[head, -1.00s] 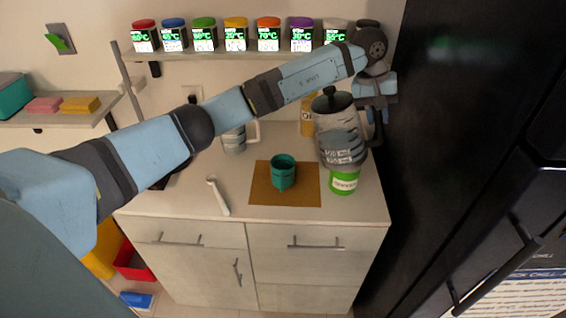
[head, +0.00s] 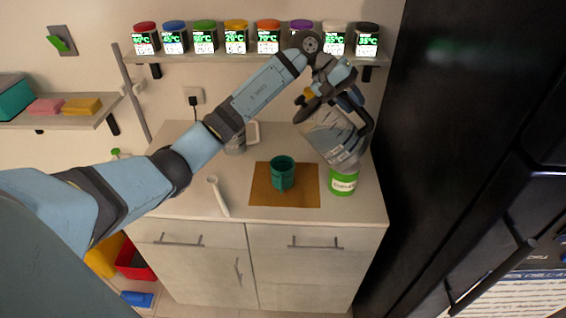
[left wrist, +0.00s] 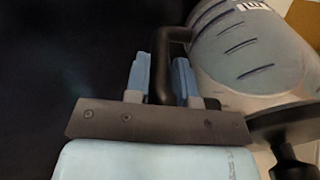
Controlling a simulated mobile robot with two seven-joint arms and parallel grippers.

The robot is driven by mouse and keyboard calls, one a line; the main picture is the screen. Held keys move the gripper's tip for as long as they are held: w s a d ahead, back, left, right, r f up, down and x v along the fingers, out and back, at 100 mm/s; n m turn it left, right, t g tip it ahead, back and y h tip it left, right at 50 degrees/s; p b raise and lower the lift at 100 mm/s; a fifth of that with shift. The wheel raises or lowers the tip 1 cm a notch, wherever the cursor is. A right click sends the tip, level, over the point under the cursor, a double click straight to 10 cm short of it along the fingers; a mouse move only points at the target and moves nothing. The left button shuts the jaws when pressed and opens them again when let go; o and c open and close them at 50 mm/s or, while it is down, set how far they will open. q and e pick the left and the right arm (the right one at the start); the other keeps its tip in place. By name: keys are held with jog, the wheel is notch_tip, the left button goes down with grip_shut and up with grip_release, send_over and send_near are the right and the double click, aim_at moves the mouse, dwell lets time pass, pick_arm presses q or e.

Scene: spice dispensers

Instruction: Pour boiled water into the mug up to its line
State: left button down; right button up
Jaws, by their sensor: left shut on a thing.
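A teal mug (head: 283,174) stands upright on a brown mat (head: 305,198) on the counter. Its line and the water level inside cannot be made out. My left gripper (head: 355,100) is shut on the black handle of a grey see-through kettle (head: 332,138), right of and above the mug. The kettle tilts, its dark-lidded top leaning left. In the left wrist view the handle (left wrist: 160,75) passes between the two blue fingers, beside the kettle body (left wrist: 250,45). No water stream shows. My right gripper is not in view.
A green-and-white jar (head: 343,183) stands below the kettle, right of the mat. A white spoon (head: 218,196) lies left of the mat. A pale vessel (head: 236,143) stands behind, partly hidden by my arm. Several spice jars line the shelf (head: 215,57). A black fridge (head: 450,130) bounds the right.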

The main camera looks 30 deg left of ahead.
pick_arm(q)
jog(key=shift+a+r, duration=0.15)
jog(key=shift+r, duration=0.05)
jog(key=shift+a+r, duration=0.1)
jog(key=shift+a, duration=0.1)
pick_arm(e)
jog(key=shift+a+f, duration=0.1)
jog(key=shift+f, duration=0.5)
pick_arm(q)
jog(key=shift+d+r+h, duration=0.1)
jog(key=shift+d+h, duration=0.05)
jog(key=shift+h, duration=0.15)
jog(key=shift+a+r+b, duration=0.1)
jog(key=shift+a+b, duration=0.2)
jog(key=shift+b, duration=0.1)
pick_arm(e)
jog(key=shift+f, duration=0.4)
